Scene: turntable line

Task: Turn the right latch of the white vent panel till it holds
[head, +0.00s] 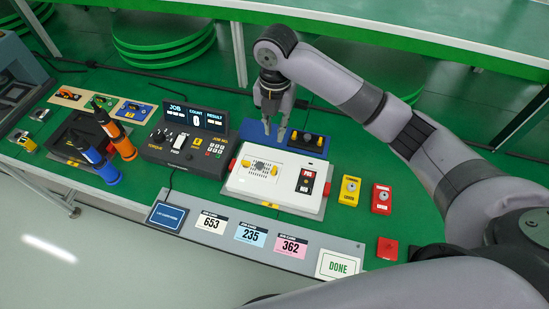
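The white vent panel (259,177) sits on the left part of a white box, with a slotted grille (260,165) in its middle. A yellow left latch (246,161) and a yellow right latch (274,171) flank the grille. Their exact turn angle is too small to tell. My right gripper (274,131) points down above and behind the box's rear edge, apart from the right latch. Its two fingers are spread with nothing between them. My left gripper is not in view.
A blue tray (257,131) with black parts lies behind the box. The JOB/COUNT console (187,142) stands to its left, and yellow (349,190) and red (381,198) button boxes to its right. Numbered cards (251,234) and a DONE plate (338,265) lie in front.

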